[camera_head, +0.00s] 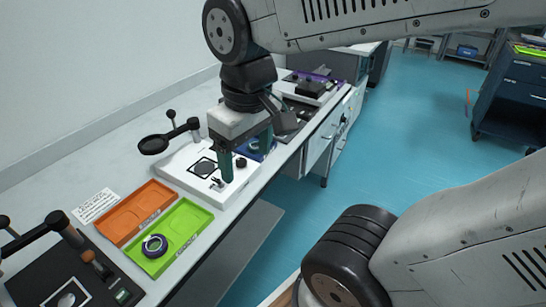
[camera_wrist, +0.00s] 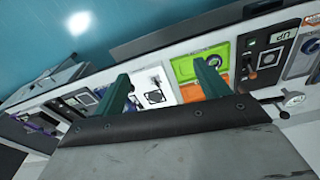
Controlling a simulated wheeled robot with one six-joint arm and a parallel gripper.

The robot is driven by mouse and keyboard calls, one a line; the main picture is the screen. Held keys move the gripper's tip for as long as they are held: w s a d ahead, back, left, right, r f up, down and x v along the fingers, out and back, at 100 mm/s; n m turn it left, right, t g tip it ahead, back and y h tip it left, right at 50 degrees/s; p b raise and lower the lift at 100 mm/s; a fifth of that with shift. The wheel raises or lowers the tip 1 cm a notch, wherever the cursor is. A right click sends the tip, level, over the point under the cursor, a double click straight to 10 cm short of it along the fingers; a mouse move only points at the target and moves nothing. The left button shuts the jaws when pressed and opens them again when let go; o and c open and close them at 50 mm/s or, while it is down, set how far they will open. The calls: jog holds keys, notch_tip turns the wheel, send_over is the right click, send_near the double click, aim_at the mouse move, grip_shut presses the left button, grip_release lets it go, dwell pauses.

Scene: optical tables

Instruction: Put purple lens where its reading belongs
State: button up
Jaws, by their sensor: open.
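A dark purple-rimmed ring lens (camera_head: 154,245) lies in the near part of the green tray (camera_head: 190,221). An orange tray (camera_head: 128,222) sits beside it, toward the wall. Both trays carry small labels that I cannot read. My gripper (camera_head: 246,155) is open and empty, with its green fingers pointing down over the white instrument board (camera_head: 185,178), away from the lens. In the wrist view my gripper (camera_wrist: 163,88) spans the white board, and the green tray (camera_wrist: 184,68) is partly behind one finger.
A printed white card (camera_head: 95,206) lies by the orange tray. A black instrument (camera_head: 75,285) with a display stands at the near left. A black magnifier on an arm (camera_head: 155,144) rises over the white board. More dark equipment (camera_head: 310,87) stands farther along. The blue floor right of the table is clear.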

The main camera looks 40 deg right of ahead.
jog(key=shift+m, duration=0.9)
jog(key=s, duration=0.1)
jog(key=s+d, duration=0.1)
jog(key=s, duration=0.1)
jog(key=s+d, duration=0.1)
jog(key=shift+s+r, duration=0.2)
jog(key=shift+s, duration=0.05)
